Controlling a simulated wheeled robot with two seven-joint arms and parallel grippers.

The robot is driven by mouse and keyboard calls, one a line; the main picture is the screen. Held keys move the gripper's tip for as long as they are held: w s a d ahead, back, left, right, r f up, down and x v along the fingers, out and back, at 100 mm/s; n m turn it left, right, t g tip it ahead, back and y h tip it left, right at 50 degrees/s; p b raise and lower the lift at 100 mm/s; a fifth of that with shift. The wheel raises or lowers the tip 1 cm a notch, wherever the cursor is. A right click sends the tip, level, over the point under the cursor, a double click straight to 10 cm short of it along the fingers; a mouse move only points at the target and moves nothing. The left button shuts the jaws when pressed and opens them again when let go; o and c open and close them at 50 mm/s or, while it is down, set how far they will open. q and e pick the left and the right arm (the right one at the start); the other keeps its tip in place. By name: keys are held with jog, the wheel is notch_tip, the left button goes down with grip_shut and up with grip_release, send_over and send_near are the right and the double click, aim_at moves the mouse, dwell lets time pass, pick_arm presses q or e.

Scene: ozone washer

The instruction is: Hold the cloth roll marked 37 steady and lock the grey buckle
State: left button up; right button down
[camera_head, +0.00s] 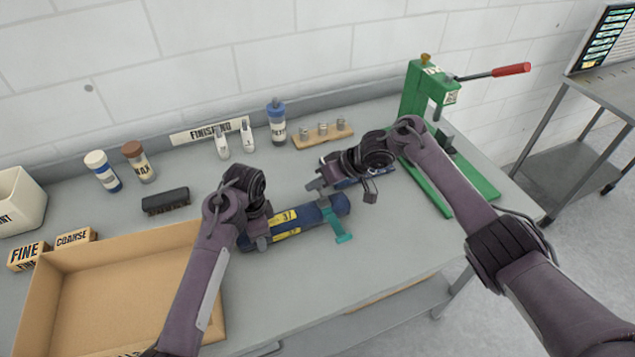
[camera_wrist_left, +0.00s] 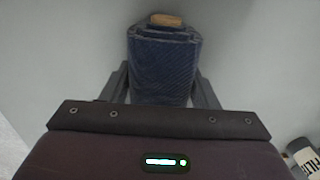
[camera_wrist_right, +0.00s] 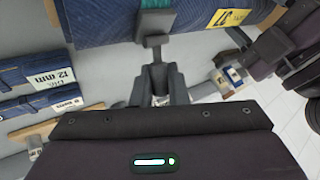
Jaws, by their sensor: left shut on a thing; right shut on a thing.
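The blue cloth roll (camera_head: 325,208) with yellow labels marked 37 lies on the grey bench. My left gripper (camera_head: 258,241) is shut around its left end; in the left wrist view the roll (camera_wrist_left: 163,70) sits between the two fingers. A teal strap (camera_head: 337,224) crosses the roll near its right end, with a tail hanging in front. My right gripper (camera_head: 316,184) is behind the roll. In the right wrist view its fingers (camera_wrist_right: 155,82) are shut on the grey buckle (camera_wrist_right: 153,38) at the teal strap (camera_wrist_right: 155,4). Whether the buckle is locked I cannot tell.
A cardboard tray (camera_head: 120,250) stands at left, beside my left arm. A dark brush (camera_head: 165,201), several bottles and a wooden block (camera_head: 323,137) line the back. A green press (camera_head: 430,90) stands at right. Other blue rolls, one marked 12 mm (camera_wrist_right: 50,73), lie near my right gripper.

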jog(key=shift+f, duration=0.1)
jog(key=c, duration=1.5)
grip_release()
jog(key=shift+o, duration=0.2)
jog(key=shift+d, duration=0.1)
jog(key=v, duration=1.2)
pick_arm(q)
jog(key=o, duration=1.4)
jog(key=shift+o, duration=0.2)
jog(key=shift+r, duration=0.1)
